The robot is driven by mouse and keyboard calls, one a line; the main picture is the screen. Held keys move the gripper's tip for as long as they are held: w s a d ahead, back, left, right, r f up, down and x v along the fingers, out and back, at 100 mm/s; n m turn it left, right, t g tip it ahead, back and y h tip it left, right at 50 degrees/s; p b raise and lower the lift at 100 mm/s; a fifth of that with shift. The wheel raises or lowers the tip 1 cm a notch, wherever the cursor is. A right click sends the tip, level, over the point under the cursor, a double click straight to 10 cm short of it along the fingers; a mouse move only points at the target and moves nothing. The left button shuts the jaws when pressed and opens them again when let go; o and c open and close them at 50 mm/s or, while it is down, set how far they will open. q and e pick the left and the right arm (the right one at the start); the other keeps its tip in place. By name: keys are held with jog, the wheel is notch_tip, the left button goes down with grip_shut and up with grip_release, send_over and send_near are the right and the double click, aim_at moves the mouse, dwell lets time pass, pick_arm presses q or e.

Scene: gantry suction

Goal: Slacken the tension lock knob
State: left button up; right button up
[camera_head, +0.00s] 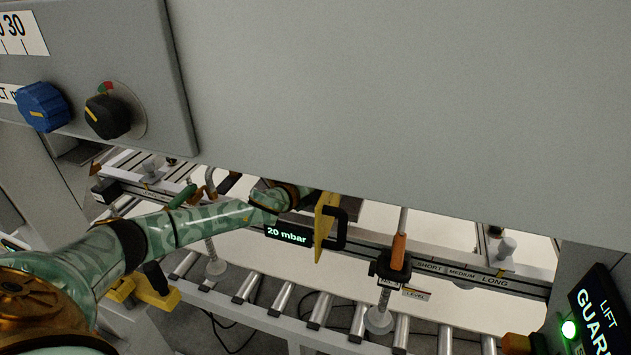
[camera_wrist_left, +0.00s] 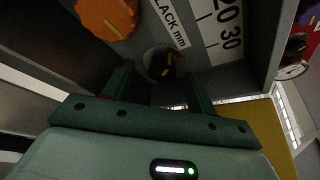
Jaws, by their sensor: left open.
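No label here names the tension lock knob, so I cannot tell which knob it is. In the left wrist view a dark round knob (camera_wrist_left: 168,66) with a yellow mark sits on a grey panel, beneath a label that looks like "SLACK mm". An orange knob (camera_wrist_left: 106,14) is at the upper left. My left gripper (camera_wrist_left: 158,72) is open, its two green fingers on either side of the dark knob in the picture. I cannot tell how far off the knob is. In the head view my left arm reaches right, its fingers hidden. My right gripper is out of view.
A blue knob (camera_head: 43,107) and a black knob (camera_head: 107,116) sit on the upper left panel in the head view. A big grey panel (camera_head: 400,100) hangs overhead. Below are a "20 mbar" display (camera_head: 287,237), a yellow plate (camera_head: 324,226), an orange-handled part (camera_head: 398,251) and rollers (camera_head: 320,310).

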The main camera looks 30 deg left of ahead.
pick_arm(q)
jog(key=shift+w+d, duration=0.15)
jog(key=shift+w, duration=0.1)
jog(key=shift+w+d, duration=0.15)
jog(key=shift+w, duration=0.1)
jog(key=shift+c, duration=0.9)
jog(key=c, duration=0.8)
jog(key=shift+f, duration=0.1)
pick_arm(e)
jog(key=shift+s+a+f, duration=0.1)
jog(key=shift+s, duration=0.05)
